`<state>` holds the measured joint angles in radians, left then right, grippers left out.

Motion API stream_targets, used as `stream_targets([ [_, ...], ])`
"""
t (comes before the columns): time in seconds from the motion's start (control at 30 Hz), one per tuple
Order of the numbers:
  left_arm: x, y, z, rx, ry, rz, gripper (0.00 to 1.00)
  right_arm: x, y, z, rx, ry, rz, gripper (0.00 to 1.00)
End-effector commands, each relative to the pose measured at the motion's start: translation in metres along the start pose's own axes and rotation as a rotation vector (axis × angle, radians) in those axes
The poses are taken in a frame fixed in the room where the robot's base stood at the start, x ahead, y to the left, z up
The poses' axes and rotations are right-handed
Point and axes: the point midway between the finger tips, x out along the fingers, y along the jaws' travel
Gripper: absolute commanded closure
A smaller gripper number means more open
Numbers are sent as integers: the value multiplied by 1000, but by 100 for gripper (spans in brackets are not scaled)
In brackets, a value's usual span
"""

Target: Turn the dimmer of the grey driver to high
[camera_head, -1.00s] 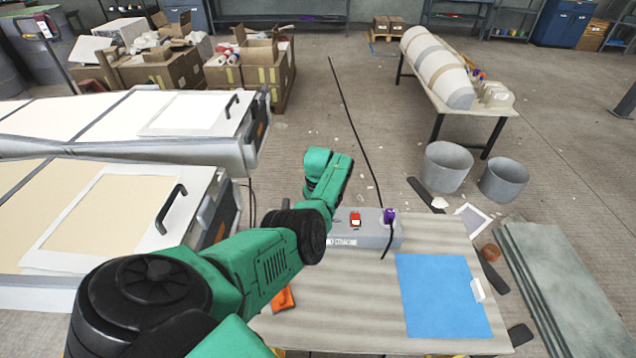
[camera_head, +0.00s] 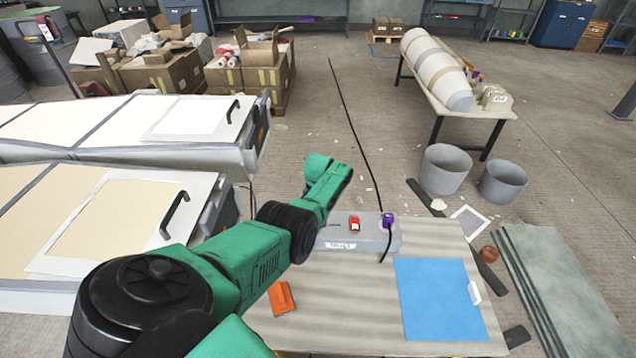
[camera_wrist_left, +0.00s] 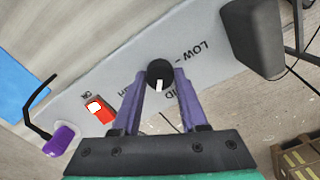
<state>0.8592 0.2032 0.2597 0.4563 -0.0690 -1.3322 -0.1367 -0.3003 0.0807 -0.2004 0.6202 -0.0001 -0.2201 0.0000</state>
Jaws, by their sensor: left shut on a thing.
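The grey driver (camera_head: 362,243) lies on the table, its left end hidden behind my left arm in the head view. It has a red switch (camera_head: 354,224) and a purple plug (camera_head: 388,220) with a black cable. In the left wrist view the driver (camera_wrist_left: 137,68) shows a round black dimmer knob (camera_wrist_left: 160,72) with a white pointer mark. The printed LOW is readable; other labels are partly covered. The pointer faces down the picture, near the "ID" letters. My left gripper (camera_wrist_left: 160,82) has its purple fingers closed on the knob's sides. My right gripper is not in view.
A blue sheet (camera_head: 438,298) and an orange item (camera_head: 282,298) lie on the table (camera_head: 345,310). Pale moulds (camera_head: 110,215) stand close on the left. Two grey buckets (camera_head: 445,170) stand on the floor beyond the table. A dark block (camera_wrist_left: 252,38) is near the driver in the wrist view.

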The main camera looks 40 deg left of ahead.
Motion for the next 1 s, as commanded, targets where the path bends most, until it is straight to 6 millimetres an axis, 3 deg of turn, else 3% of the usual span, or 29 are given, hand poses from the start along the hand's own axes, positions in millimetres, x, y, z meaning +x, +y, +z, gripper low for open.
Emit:
stream_targets([
  [0.6, -1, -1, -1, 578, 2, -3, 100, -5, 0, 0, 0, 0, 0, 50],
  [1.0, -1, -1, -1, 849, 2, -3, 100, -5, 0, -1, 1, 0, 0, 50],
])
